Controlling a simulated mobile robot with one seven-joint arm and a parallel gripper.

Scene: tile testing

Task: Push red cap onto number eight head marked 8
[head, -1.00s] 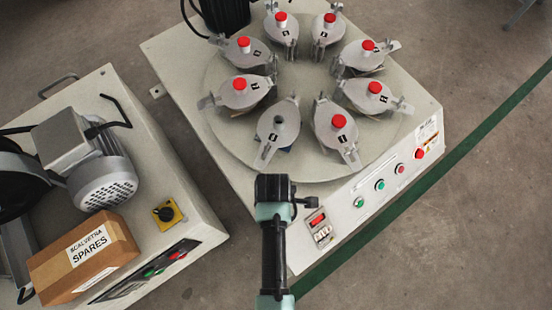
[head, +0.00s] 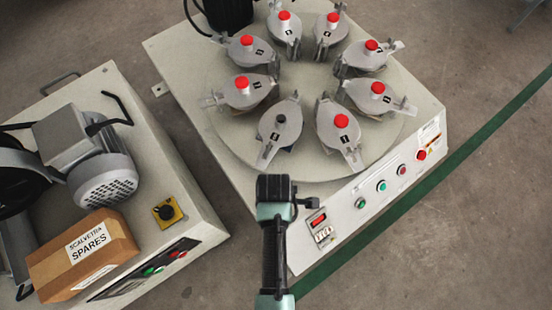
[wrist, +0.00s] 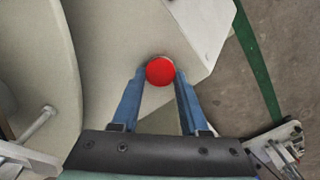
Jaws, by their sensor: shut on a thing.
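In the wrist view the blue fingers of my gripper (wrist: 160,78) are shut on a round red cap (wrist: 160,71), which sits between the fingertips. In the head view my arm hides the fingers and the held cap; my wrist is over the front edge of the machine. The head without a red cap (head: 280,122), at the front left of the round table, shows a bare dark stem. Its number label is too small to read surely. My wrist appears just in front of this head in the picture.
Several other grey heads around the round table (head: 235,148) carry red caps, such as the front right one (head: 341,121). Their handles stick outward. A control panel (head: 375,190) runs along the machine's front. A second machine with a spares box (head: 80,250) stands left.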

